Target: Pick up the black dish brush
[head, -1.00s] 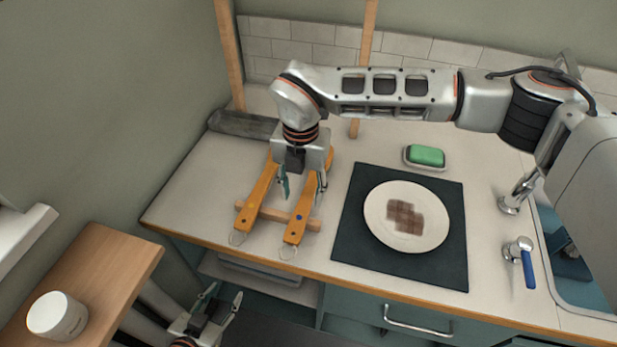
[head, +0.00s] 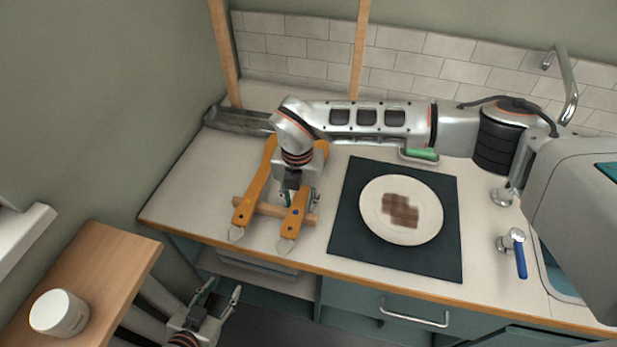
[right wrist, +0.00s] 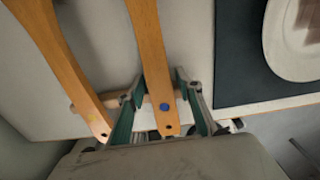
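Two orange-brown wooden handles, one on the left (head: 256,188) and one with a blue dot on the right (head: 292,222), rest side by side across a wooden bar on the counter. Their far ends are hidden behind my right arm, so I see no black brush head and cannot tell which handle is the black dish brush's. My right gripper (head: 297,196) is low over the right handle. In the right wrist view its open fingers (right wrist: 159,88) stand on either side of the blue-dotted handle (right wrist: 152,55), apart from it. My left gripper (head: 222,296) is open and empty, low beside the counter front.
A white plate (head: 378,228) with brown squares sits on a dark mat (head: 350,250) to the right. A green sponge (head: 422,154) lies behind it. A sink tap (head: 572,85) stands far right. A white jar (head: 62,312) stands on the wooden shelf (head: 105,265) at left.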

